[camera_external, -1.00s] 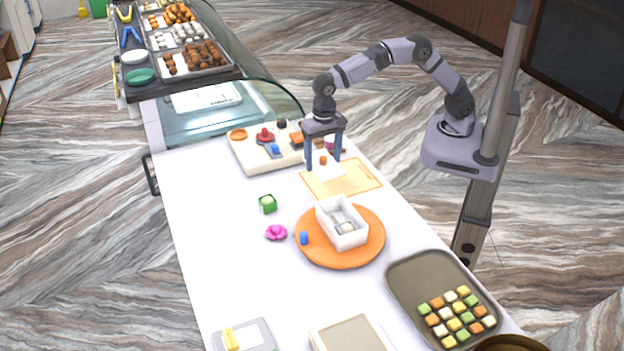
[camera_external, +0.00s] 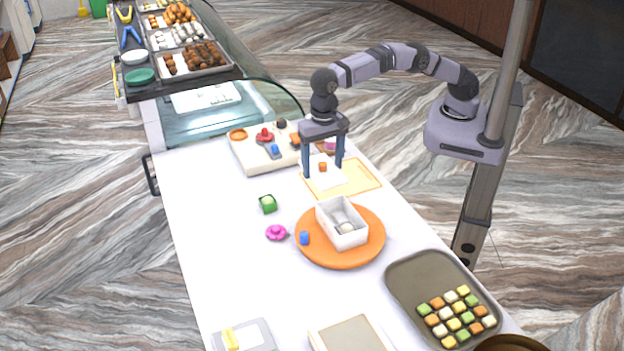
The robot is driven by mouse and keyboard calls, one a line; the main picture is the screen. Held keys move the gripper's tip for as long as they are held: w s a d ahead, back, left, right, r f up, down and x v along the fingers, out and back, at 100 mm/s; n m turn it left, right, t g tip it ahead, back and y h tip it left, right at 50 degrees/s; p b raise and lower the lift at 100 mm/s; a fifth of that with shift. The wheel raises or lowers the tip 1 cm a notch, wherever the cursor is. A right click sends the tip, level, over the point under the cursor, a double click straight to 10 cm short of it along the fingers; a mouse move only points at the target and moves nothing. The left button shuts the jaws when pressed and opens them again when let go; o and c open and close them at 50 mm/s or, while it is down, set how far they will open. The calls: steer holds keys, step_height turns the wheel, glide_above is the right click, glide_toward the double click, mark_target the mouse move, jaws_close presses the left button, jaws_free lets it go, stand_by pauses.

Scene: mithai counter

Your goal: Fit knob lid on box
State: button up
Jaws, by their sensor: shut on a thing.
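My gripper (camera_external: 323,172) is beyond the box, near the orange-edged mat (camera_external: 362,182). Its two dark fingers are spread and shut on the white lid (camera_external: 328,179), which has a small orange knob (camera_external: 323,167) on top. The lid looks roughly level. I cannot tell how far above the mat it is.
A blue piece (camera_external: 304,238) is on the board's left part. A tray of colored sweets (camera_external: 408,270) sits front right. A cream tray (camera_external: 249,160) with small items is behind.

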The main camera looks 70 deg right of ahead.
steer(key=s+a+r+p, duration=0.3)
steer(key=s+a+p, duration=0.2)
steer(key=s+a, duration=0.3)
steer(key=shift+s+a+r, duration=0.2)
steer(key=shift+s, duration=0.1)
steer(key=shift+f, duration=0.15)
steer(key=shift+f, duration=3.7)
steer(key=shift+f, duration=0.75)
steer(key=o, duration=1.1)
steer(key=shift+r, duration=0.1)
